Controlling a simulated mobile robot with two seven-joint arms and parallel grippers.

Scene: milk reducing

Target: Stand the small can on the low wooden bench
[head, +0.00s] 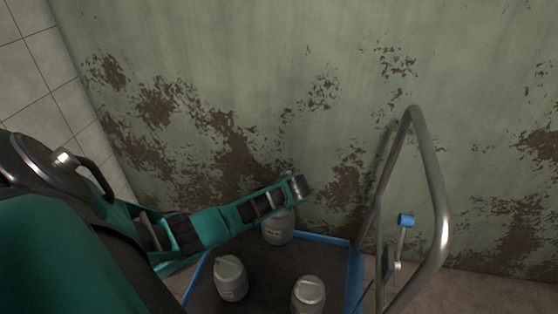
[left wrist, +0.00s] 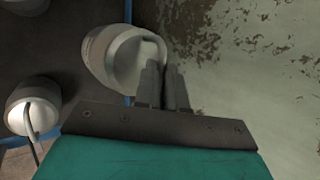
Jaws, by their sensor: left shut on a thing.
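My left gripper (head: 299,188) reaches in from the left over the far side of a blue-rimmed dark platform. A small grey can (head: 278,229) with a lighter lid is just under it, partly covered by the arm. In the left wrist view the gripper fingers (left wrist: 165,88) are close together at the handle side of this can (left wrist: 115,55), shut on it. The exact grip on the handle is hard to see. I cannot tell whether the can rests on the platform or is slightly raised. No wooden bench shows. My right gripper is not in view.
Two similar grey cans stand on the platform (head: 262,264), one at front left (head: 231,279) and one at front right (head: 309,294). A bent metal rail (head: 440,205) rises at the platform's right side. A peeling green wall (head: 250,70) is close behind.

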